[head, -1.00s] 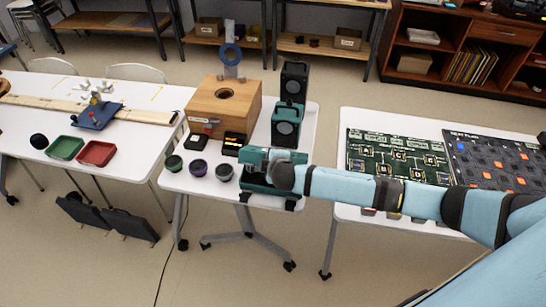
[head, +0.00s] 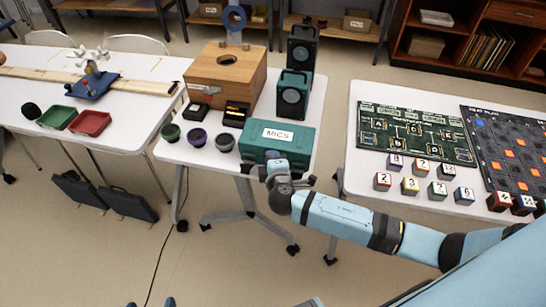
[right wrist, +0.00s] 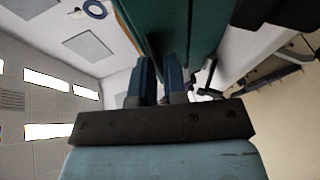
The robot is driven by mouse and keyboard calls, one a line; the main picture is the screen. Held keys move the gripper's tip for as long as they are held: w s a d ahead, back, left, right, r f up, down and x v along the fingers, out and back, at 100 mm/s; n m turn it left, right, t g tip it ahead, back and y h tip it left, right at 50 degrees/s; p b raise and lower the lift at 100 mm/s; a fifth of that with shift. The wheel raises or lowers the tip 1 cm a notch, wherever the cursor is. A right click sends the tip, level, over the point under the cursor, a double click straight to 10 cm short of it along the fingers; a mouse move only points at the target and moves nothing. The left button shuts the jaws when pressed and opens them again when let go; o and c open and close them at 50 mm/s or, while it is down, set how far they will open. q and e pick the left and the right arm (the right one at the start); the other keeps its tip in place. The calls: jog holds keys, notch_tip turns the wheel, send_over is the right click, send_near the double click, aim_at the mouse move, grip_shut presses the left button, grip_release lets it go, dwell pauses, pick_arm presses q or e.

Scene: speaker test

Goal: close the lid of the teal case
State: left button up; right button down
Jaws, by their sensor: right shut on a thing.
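The teal case (head: 257,138) lies near the front edge of the middle table in the head view. Its lid, with a white MICS label (head: 277,135), shows its outer face and looks down or nearly down. I cannot tell whether a gap is left at the front. My right gripper (head: 271,165) is at the case's front side, shut on it; my wrist hides the exact grip. In the right wrist view its two blue fingers (right wrist: 160,80) reach up to the teal surface (right wrist: 185,25). Two small dark-blue tips at the head view's bottom edge may be my left gripper.
Several small round pots (head: 197,137) stand left of the case. A speaker (head: 294,92) and a wooden box (head: 226,75) stand behind it. The right table holds several lettered cubes (head: 410,186) and a green board (head: 418,132). Open floor lies in front.

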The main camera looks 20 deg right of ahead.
jog(key=shift+s+f, duration=0.15)
jog(key=shift+f, duration=0.3)
jog(key=c, duration=1.3)
grip_release()
jog(key=shift+f, duration=0.15)
jog(key=shift+o, duration=0.2)
jog(key=shift+r, duration=0.2)
jog(key=v, duration=1.3)
jog(key=shift+s+r, duration=0.25)
jog(key=shift+a+f, duration=0.1)
jog(key=shift+a, duration=0.05)
